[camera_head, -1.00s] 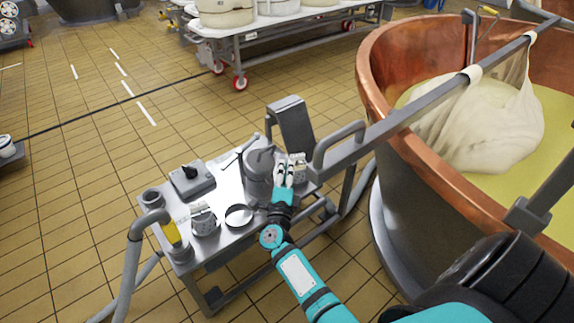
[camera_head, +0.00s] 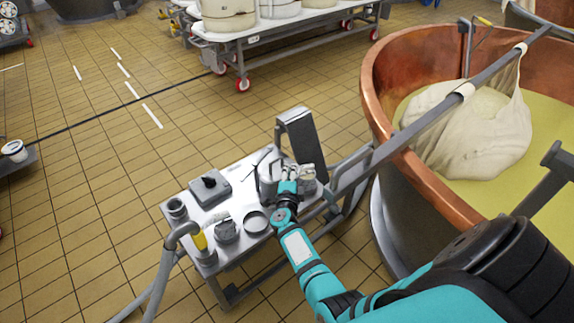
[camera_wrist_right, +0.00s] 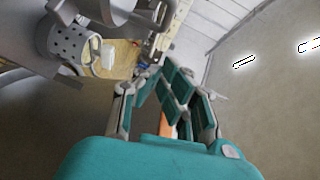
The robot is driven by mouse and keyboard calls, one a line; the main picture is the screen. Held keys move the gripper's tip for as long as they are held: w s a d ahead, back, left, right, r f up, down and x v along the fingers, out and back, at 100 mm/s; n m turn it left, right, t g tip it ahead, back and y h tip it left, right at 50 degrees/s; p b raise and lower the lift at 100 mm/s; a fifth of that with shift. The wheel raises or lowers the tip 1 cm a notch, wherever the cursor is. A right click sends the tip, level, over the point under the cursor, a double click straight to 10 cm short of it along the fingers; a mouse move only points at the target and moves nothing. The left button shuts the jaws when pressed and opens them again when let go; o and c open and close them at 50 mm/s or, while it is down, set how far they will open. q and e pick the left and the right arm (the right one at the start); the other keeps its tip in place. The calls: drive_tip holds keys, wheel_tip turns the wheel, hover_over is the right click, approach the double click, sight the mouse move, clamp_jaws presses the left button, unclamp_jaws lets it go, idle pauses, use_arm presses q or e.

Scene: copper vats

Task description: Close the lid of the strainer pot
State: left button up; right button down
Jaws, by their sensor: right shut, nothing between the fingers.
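The strainer pot appears to be the grey metal cylinder (camera_head: 267,184) at the back of the small steel table in the head view. My right gripper (camera_head: 289,173) is over its right side and hides part of it. In the right wrist view, a perforated grey cylinder (camera_wrist_right: 70,42) is at upper left, with grey metal parts beside it. I cannot make out the lid's angle or whether the fingers touch it. My right gripper (camera_wrist_right: 150,76) is shut and empty. My left gripper is not in view.
The steel table (camera_head: 222,197) also carries a round dish (camera_head: 256,221), a small container (camera_head: 226,231) and a box with a black knob (camera_head: 209,186). A grey upright panel (camera_head: 301,137) stands behind the pot. A copper vat (camera_head: 440,195) is at right. Open floor lies left.

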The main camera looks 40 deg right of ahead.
sight(273, 171)
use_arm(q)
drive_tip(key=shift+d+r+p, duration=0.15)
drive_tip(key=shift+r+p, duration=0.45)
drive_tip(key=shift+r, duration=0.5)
use_arm(e)
drive_tip(key=shift+n+g+y, duration=0.3)
drive_tip(key=shift+n+g, duration=0.3)
drive_tip(key=shift+g, duration=0.1)
drive_tip(key=shift+w+a+f, duration=0.15)
drive_tip(key=shift+w, duration=2.35)
